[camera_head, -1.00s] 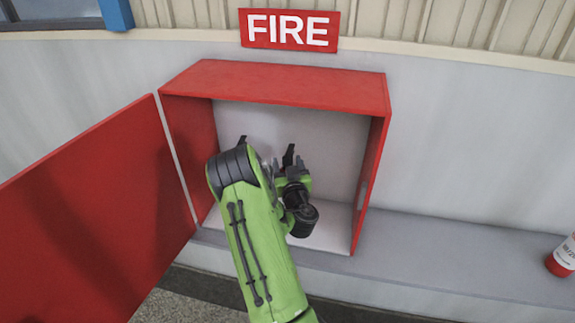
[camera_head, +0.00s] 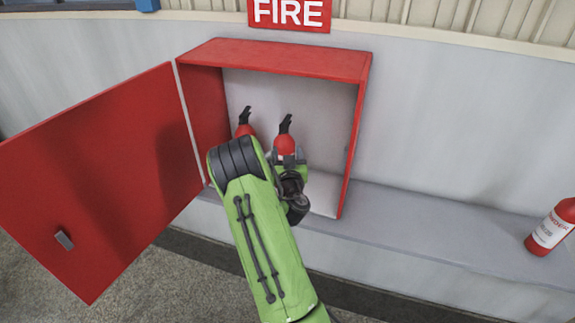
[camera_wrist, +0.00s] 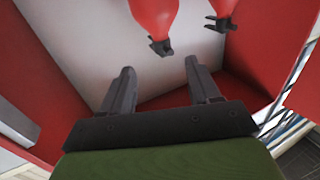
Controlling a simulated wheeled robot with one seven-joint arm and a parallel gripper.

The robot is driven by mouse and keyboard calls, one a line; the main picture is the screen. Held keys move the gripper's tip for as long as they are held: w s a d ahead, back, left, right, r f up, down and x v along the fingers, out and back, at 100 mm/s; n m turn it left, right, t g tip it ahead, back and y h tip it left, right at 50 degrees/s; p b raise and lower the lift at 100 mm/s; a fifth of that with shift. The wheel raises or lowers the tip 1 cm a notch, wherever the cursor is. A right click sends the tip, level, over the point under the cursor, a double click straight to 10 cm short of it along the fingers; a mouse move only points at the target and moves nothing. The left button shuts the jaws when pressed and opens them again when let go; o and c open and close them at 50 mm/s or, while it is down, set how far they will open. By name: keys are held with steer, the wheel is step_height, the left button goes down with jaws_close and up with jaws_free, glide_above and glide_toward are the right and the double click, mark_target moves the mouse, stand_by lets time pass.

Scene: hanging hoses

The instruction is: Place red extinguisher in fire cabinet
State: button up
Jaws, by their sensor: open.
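The red fire cabinet (camera_head: 290,58) stands open on the ledge. Two red extinguishers with black tops are inside it, one on the left (camera_head: 244,128) and one near the middle (camera_head: 285,145). My arm hides their lower parts. Both also show at the top edge of the wrist view, one larger (camera_wrist: 155,14) and one smaller (camera_wrist: 223,8). My gripper (camera_wrist: 162,84) is open, with nothing between its fingers. The larger extinguisher is beyond the fingertips, apart from them. A third red extinguisher (camera_head: 552,229) with a white label stands on the ledge at the far right.
The cabinet's red door (camera_head: 105,180) is swung open to the left. The grey ledge (camera_head: 430,225) is clear between the cabinet and the right-hand extinguisher. A FIRE sign (camera_head: 289,13) is above the cabinet.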

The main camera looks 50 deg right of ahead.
steer(key=s+a+r+m+g, duration=0.2)
steer(key=a+r+m+g, duration=0.2)
steer(key=r, duration=0.3)
steer(key=s+a+r+n+y, duration=0.1)
steer(key=s+a+n+y, duration=0.15)
steer(key=a, duration=0.55)
steer(key=s+a+r+n+y, duration=0.15)
steer(key=a+y, duration=0.25)
steer(key=a, duration=0.4)
steer(key=s+a+n+g+y, duration=0.3)
steer(key=s+a+n+y, duration=0.3)
steer(key=s+a, duration=1)
steer(key=a+n, duration=0.1)
steer(key=n, duration=0.2)
steer(key=shift+a, duration=0.4)
steer(key=shift+s+f, duration=0.1)
